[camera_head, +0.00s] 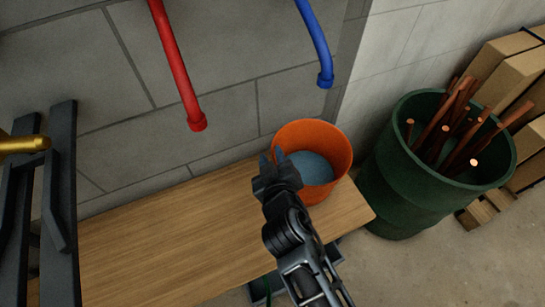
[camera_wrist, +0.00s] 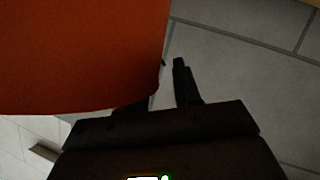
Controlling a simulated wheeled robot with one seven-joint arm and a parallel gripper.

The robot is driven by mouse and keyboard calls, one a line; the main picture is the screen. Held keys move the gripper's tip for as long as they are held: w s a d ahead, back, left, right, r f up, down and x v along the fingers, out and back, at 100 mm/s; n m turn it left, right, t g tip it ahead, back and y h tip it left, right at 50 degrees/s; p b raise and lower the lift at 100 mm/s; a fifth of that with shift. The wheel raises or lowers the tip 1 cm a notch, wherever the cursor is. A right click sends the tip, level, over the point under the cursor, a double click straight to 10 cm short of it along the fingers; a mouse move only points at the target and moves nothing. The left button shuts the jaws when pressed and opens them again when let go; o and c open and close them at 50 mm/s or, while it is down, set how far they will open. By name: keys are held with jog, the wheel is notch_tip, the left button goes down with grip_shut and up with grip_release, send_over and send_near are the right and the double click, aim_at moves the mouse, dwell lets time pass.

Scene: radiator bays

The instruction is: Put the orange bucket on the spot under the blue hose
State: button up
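The orange bucket (camera_head: 338,147) stands upright near the right end of the wooden bench, with blue-grey contents inside. In the head view it is below the blue hose (camera_head: 318,45), whose end hangs above and slightly right of the bucket's middle. My gripper (camera_head: 272,158) is at the bucket's left rim, with its fingertips apart. In the wrist view the bucket (camera_wrist: 80,55) fills the upper left. One finger of my gripper (camera_wrist: 155,90) stands clear to the right of the bucket's edge; the other is mostly hidden by the bucket. The spot itself cannot be made out.
A red hose (camera_head: 175,65) hangs left of the blue one on the block wall. The wooden bench (camera_head: 170,240) is bare left of the bucket. A green barrel (camera_head: 400,195) of copper pipes stands close on the right, with cardboard boxes (camera_head: 510,75) behind. A dark frame (camera_head: 60,200) stands at left.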

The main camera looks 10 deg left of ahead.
jog(key=shift+o, duration=0.6)
jog(key=v, duration=1.2)
jog(key=shift+d+r, duration=0.1)
jog(key=shift+r, duration=0.05)
